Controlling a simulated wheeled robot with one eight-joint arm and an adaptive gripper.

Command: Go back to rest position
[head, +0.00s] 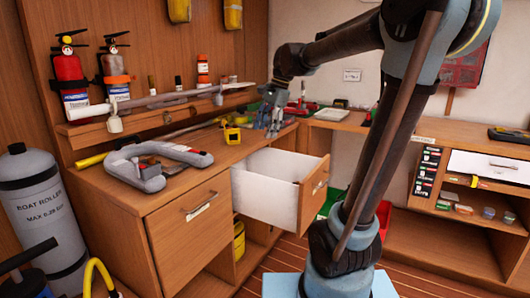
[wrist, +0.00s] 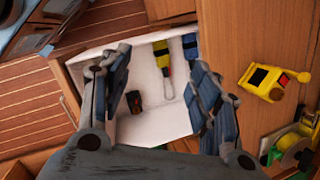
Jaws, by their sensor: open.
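My gripper (head: 275,122) is raised above the workbench, over the back of an open drawer (head: 258,203) in the head view. In the wrist view my gripper (wrist: 162,95) has its two fingers spread wide apart with nothing between them. Below it lies the white inside of the drawer (wrist: 135,70). The head view does not show the drawer's contents.
A yellow tape measure (head: 232,135) and a grey curved object (head: 157,163) lie on the bench. The drawer juts out over the floor. Fire extinguishers (head: 70,80) hang on the left wall. A grey tank (head: 42,215) stands at the left. A shelf unit (head: 465,190) is at the right.

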